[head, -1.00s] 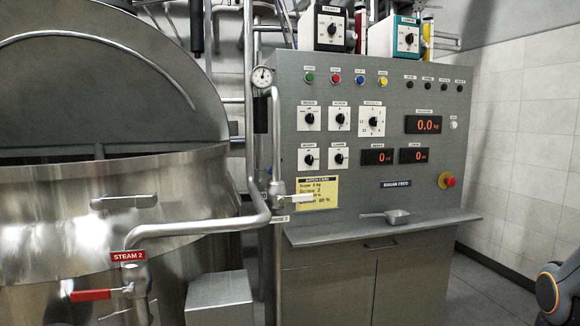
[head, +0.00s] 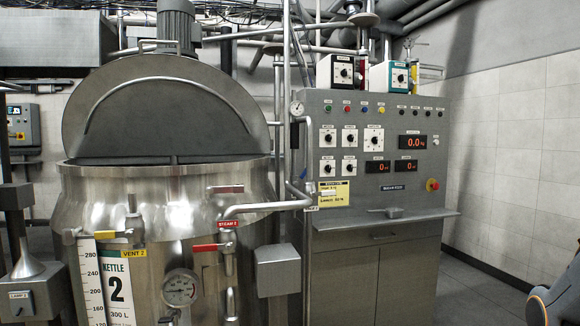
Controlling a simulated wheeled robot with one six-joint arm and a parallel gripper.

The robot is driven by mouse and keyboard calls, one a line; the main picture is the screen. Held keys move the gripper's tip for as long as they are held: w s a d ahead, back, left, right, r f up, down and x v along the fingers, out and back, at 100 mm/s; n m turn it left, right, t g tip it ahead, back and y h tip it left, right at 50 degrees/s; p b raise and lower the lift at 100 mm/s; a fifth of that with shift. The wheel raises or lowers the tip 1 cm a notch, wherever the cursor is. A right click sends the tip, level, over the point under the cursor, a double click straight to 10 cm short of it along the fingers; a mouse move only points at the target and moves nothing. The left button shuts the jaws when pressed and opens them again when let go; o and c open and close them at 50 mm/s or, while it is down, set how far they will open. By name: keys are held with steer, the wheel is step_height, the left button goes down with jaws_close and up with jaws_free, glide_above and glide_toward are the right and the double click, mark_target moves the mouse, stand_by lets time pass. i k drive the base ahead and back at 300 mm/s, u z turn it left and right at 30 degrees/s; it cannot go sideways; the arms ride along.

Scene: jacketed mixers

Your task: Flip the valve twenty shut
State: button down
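No label reading "valve twenty" can be made out. On kettle 2 (head: 165,200), a red lever (head: 207,248) sits level beside the pipe under the red STEAM 2 label (head: 228,224). My gripper is not in view; only part of my arm shows at the lower right edge.
The control cabinet (head: 343,235) with a shelf (head: 375,222) stands right of the kettle. A grey box (head: 277,268) stands between them. A dial gauge (head: 181,288) is on the kettle's front. The floor at right (head: 466,290) is clear.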

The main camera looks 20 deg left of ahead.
mark_target(303, 175)
steer(key=u, duration=0.5)
steer(key=i, duration=0.6)
steer(key=u, duration=0.45)
steer(key=i, duration=1.25)
steer(key=z, duration=0.8)
